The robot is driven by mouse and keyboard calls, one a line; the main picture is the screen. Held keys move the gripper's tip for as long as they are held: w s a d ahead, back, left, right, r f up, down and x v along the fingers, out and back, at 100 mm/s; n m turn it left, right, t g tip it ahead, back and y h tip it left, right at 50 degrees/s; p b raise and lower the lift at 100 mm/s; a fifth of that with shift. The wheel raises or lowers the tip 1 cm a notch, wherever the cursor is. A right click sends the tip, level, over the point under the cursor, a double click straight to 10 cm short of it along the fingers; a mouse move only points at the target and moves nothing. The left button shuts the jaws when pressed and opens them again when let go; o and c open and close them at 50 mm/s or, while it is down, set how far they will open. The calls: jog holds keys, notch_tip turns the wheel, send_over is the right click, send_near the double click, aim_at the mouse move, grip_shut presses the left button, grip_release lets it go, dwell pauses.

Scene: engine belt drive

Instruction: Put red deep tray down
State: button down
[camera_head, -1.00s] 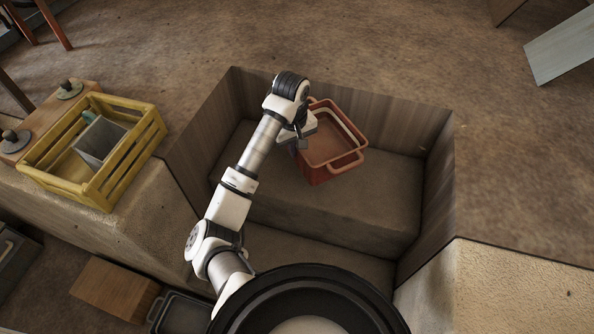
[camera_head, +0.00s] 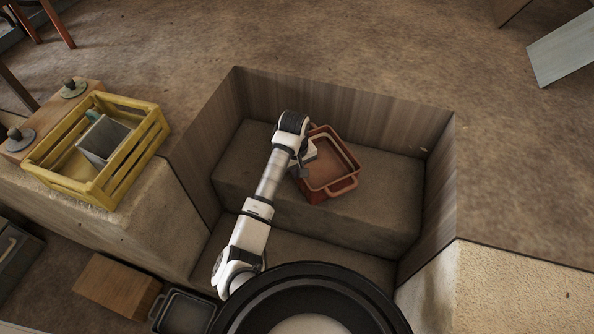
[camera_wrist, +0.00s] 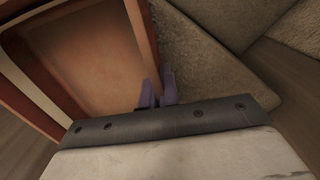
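The red deep tray (camera_head: 329,171) is in the sunken pit, over the raised step (camera_head: 385,185). In the head view I cannot tell whether its base touches the step. My gripper (camera_head: 303,170) is at the tray's left wall. In the wrist view the tray (camera_wrist: 92,58) fills the upper left, and the purple fingertips (camera_wrist: 157,93) of my gripper are closed at its wall. The tray looks roughly level and empty inside.
Pit walls (camera_head: 345,105) rise around the step at the back and sides. A yellow crate (camera_head: 107,193) with a grey container (camera_head: 103,141) stands on the left ledge. A brown box (camera_head: 117,287) and a grey tray (camera_head: 184,313) lie lower left. The step's right part is clear.

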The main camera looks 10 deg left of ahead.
jog(key=shift+f, duration=0.15)
jog(key=c, duration=1.7)
grip_release()
jog(key=r, duration=0.6)
jog(key=r+b, duration=0.1)
jog(key=r, duration=0.5)
jog(key=shift+s+a+r, duration=0.15)
jog(key=shift+a, duration=0.05)
